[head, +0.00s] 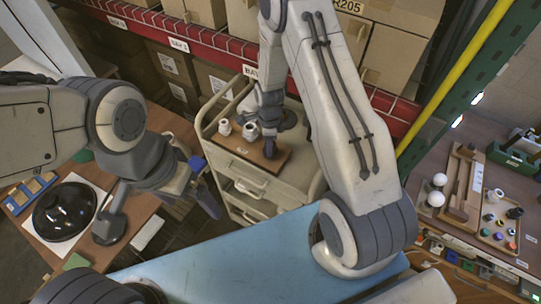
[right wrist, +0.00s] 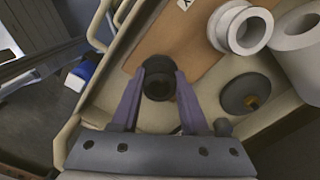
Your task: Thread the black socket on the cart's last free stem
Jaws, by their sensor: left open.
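The cart (head: 285,168) stands in the middle of the head view with a brown board (head: 225,142) on its top. My right gripper (head: 268,148) is over the board. In the right wrist view it (right wrist: 158,85) is shut on the black socket (right wrist: 158,80), a short dark ring between the fingertips. A dark grey disc with a small brass stem (right wrist: 254,101) lies to the right of the fingers. A white flanged piece (right wrist: 243,30) and a wider white cylinder (right wrist: 302,42) stand beyond it. My left gripper (head: 203,188) is open and empty left of the cart.
A black dome (head: 62,210) lies on a white sheet on the left table. The right table holds white bulbs (head: 437,189) and a tray of coloured caps (head: 500,225). A shelf with boxes and a red beam (head: 200,50) stands behind the cart.

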